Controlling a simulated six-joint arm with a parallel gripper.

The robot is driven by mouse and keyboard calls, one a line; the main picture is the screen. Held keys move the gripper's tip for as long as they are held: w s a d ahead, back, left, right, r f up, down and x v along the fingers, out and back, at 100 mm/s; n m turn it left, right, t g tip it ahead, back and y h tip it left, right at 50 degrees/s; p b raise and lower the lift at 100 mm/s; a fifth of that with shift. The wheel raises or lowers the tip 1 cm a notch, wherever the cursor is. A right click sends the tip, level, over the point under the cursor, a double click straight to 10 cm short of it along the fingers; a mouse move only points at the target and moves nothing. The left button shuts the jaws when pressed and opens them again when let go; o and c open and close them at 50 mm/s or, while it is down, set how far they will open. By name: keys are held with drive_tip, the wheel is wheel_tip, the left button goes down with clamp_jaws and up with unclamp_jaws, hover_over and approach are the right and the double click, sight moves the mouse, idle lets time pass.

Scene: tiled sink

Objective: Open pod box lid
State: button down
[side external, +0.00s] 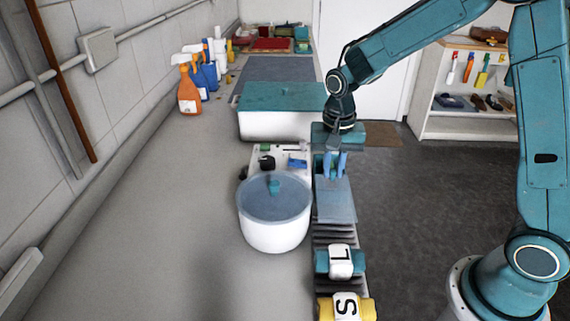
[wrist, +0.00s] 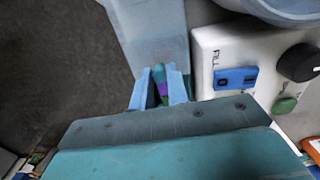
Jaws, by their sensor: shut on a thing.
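The pod box's lid (side external: 335,200) is a flat blue-grey panel to the right of the round pot; in the wrist view the lid (wrist: 152,32) runs from my fingertips to the top edge. My gripper (side external: 335,165) points down at the lid's far end, its light-blue fingers shut on the lid there. In the wrist view my gripper (wrist: 161,88) has a narrow green and purple patch between its fingers; I cannot tell what that is. The grip itself and most of the box under the lid are hidden.
A white pot (side external: 275,234) with a blue lid stands close at left. A white panel (side external: 295,153) with a knob and blue switch is beside my gripper. A teal-lidded white box (side external: 270,126) stands behind. Blocks marked L (side external: 341,261) and S (side external: 345,306) are in front.

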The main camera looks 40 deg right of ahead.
sight(333, 189)
drive_tip(key=s+a, duration=0.2)
drive_tip(key=shift+s+a, duration=0.25)
drive_tip(key=shift+a, duration=0.05)
drive_tip(key=c, duration=1.4)
unclamp_jaws()
drive_tip(key=shift+o, duration=0.2)
drive_tip(key=shift+r, duration=0.15)
wheel_tip(333, 189, up, 14)
drive_tip(key=shift+f, duration=0.2)
